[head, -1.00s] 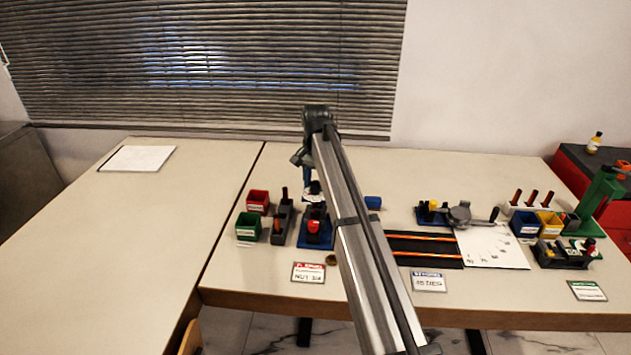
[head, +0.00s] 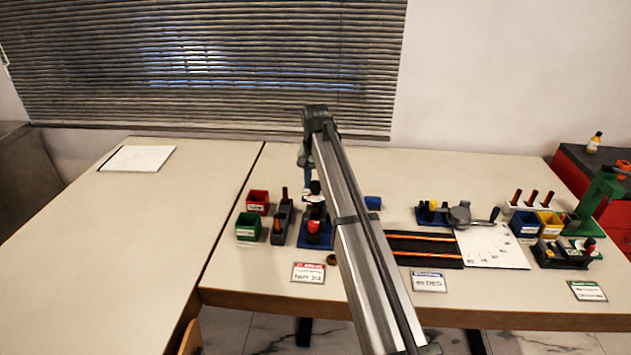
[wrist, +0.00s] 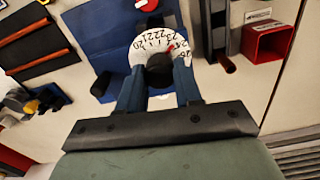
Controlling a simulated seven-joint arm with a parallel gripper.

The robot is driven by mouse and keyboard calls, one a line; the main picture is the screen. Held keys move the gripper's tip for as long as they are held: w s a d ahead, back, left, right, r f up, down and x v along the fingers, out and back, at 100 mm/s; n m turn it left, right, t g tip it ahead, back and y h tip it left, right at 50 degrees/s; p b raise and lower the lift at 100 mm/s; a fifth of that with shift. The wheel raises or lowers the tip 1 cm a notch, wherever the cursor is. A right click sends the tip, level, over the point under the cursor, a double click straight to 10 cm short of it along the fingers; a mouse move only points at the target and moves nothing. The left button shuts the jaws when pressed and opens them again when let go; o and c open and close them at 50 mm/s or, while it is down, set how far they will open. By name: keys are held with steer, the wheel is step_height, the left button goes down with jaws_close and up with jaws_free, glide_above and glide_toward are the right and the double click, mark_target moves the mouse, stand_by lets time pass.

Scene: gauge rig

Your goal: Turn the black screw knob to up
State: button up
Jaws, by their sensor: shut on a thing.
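The black screw knob (wrist: 159,72) shows in the wrist view as a round dark knob in front of a white numbered dial (wrist: 143,45). A red mark (wrist: 170,50) shows on the dial, up and right of the knob. My gripper (wrist: 157,84) has its two blue fingers on either side of the knob and is shut on it. The fingers hide the lower part of the dial. In the head view my gripper (head: 314,188) is over the blue fixture base (head: 303,240), and the knob is too small and covered to make out.
A red bin (head: 257,200), a green bin (head: 247,230) and a dark grey block (head: 281,225) stand left of the fixture. A black tray with orange strips (head: 423,248) lies to the right, partly behind my arm. The table at far left is mostly clear.

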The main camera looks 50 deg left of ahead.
steer(key=n, duration=1.4)
steer(key=shift+n, duration=0.3)
steer(key=n, duration=0.3)
steer(key=shift+n, duration=0.3)
steer(key=n, duration=0.3)
steer(key=shift+n, duration=0.3)
steer(key=n, duration=0.6)
steer(key=o, duration=1)
